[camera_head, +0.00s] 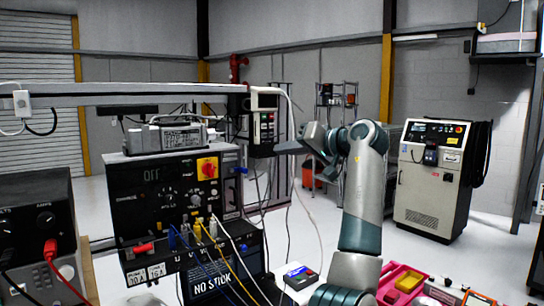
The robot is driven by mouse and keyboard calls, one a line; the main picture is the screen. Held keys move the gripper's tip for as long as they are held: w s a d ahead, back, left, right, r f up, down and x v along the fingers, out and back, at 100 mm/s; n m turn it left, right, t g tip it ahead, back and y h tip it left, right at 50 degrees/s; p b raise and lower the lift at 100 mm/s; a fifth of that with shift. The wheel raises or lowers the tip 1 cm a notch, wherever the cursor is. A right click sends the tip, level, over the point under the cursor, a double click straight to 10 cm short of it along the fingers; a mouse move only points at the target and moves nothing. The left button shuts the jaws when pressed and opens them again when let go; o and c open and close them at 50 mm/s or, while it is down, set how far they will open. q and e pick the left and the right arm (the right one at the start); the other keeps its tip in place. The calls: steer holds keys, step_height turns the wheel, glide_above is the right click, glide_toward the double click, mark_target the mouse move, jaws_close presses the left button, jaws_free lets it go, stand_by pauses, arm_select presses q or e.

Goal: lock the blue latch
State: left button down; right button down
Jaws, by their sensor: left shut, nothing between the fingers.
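A small blue piece that looks like the latch (241,170) sticks out at the right side of the black equipment panel (150,195), below and right of a red knob on a yellow plate (207,168). It is too small to tell its position. My left gripper (280,148) is shut and empty, pointing left. In the picture it is to the right of the blue piece and a little higher, with a gap between them. My right gripper is not in view.
A control box with buttons (264,122) hangs just above my left gripper's tips. Several cables (215,245) hang in front of the panel. A pink tray (403,280) lies at the bottom right. A cream cabinet (432,185) stands behind on open floor.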

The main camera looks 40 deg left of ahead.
mark_target(239, 171)
arm_select(q)
steer(key=p+x, duration=0.2)
steer(key=x, duration=0.1)
steer(key=s+f+p+x, duration=0.1)
steer(key=p+x, duration=0.1)
steer(key=x, duration=0.1)
steer(key=p+x, duration=0.1)
steer(key=x, duration=0.3)
steer(key=shift+s+f+p, duration=0.25)
steer(key=shift+p, duration=0.15)
steer(key=shift+s+f+p, duration=0.35)
steer(key=shift+s+f, duration=0.1)
steer(key=shift+f, duration=0.35)
steer(key=shift+a, duration=0.15)
